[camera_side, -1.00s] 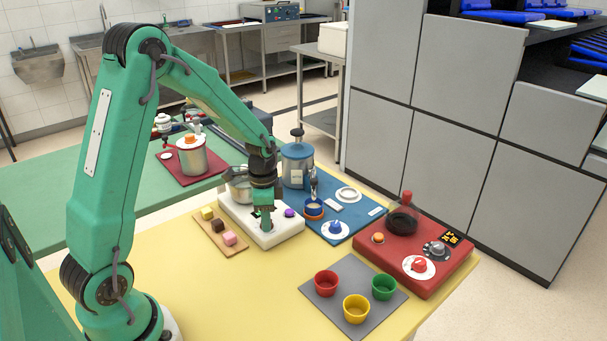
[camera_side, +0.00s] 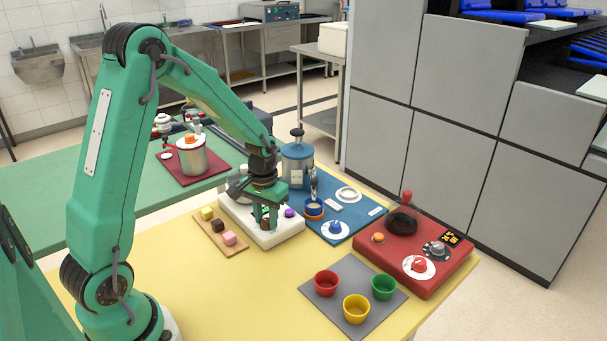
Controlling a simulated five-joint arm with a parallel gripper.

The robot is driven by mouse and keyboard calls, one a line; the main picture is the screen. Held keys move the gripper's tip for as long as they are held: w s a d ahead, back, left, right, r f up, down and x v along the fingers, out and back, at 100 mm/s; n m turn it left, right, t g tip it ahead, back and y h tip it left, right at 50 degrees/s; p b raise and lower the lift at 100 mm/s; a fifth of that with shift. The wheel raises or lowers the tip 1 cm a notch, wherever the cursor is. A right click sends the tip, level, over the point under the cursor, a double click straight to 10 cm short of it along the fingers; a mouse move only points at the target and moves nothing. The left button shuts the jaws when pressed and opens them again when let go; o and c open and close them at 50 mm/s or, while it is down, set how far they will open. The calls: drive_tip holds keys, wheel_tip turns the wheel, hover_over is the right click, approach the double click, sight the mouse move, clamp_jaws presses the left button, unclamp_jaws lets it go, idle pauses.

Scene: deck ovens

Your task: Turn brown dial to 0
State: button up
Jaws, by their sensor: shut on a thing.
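The brown dial (camera_side: 265,224) sits on top of the white appliance (camera_side: 283,236), near its front. Only a small dark part of it shows between my fingers. My gripper (camera_side: 265,222) points straight down over the appliance, with one finger on each side of the dial, and is shut on it. A purple knob (camera_side: 290,212) is just right of my gripper on the same appliance. A metal pot (camera_side: 237,187) stands at the back of the appliance, partly hidden by my gripper. The dial's markings and pointer cannot be read.
A wooden board (camera_side: 214,241) with several small coloured cubes lies left of the appliance. A blue station (camera_side: 362,222) with its own dial stands to the right, and a red station (camera_side: 450,268) beyond it. A grey mat (camera_side: 335,312) with three cups lies in front.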

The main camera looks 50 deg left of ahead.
sight(266, 220)
drive_tip(key=n, duration=0.4)
drive_tip(key=shift+n, duration=0.3)
drive_tip(key=n, duration=0.4)
drive_tip(key=shift+n, duration=0.4)
drive_tip(key=o, duration=1)
drive_tip(key=shift+c, duration=0.2)
drive_tip(key=shift+r, duration=0.2)
drive_tip(key=shift+r, duration=3.75)
